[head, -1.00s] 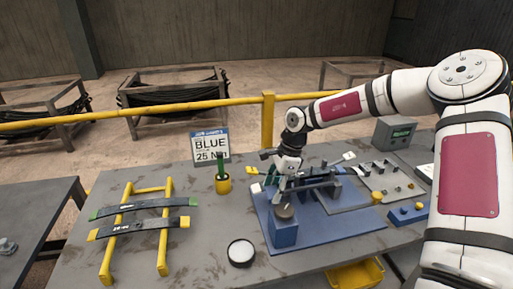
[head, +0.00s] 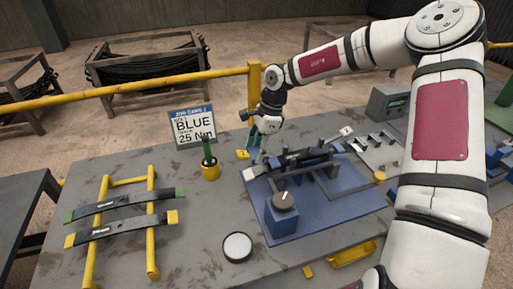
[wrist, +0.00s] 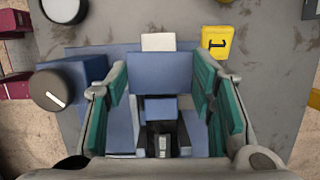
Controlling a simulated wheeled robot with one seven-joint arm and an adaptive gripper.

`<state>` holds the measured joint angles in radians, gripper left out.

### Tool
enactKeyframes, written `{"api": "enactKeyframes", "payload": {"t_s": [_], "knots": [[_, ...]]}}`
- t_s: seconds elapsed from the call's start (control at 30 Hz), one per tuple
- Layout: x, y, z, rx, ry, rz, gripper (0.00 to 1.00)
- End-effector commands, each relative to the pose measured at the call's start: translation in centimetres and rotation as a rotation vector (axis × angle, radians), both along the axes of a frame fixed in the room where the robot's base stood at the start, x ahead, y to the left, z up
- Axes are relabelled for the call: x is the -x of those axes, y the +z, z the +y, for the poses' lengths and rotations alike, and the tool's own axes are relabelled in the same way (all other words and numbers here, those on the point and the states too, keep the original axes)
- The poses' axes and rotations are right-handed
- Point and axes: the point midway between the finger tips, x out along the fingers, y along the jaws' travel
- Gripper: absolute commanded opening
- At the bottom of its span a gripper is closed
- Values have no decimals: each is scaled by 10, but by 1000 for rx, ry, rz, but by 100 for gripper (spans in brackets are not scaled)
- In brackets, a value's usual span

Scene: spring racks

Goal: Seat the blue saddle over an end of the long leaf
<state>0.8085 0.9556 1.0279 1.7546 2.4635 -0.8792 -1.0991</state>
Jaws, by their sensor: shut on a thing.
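The long leaf (head: 305,157) is a dark strip with white ends, lying in a fixture on a blue base plate (head: 346,209). My gripper (head: 257,155) is just behind the leaf's left white end (head: 252,172). In the wrist view, my gripper (wrist: 160,80) has its teal pads shut on a blue block, the blue saddle (wrist: 160,72). The saddle lies across the line of the leaf, with a white end (wrist: 158,42) showing beyond it. I cannot tell whether it touches the leaf.
A blue block with a dark dial (head: 283,200) stands in front of the leaf. A yellow tag (wrist: 215,40) lies near the white end.

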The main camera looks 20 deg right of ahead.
Motion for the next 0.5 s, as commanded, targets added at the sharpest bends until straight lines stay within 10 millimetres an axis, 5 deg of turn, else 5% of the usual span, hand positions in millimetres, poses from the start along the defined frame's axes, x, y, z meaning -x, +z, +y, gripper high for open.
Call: {"api": "enactKeyframes", "payload": {"t_s": [0.23, 0.5], "knots": [[1, 0, 4, -4, 36, -7, 19], [0, -24, 3, -3, 33, -5, 19]]}}
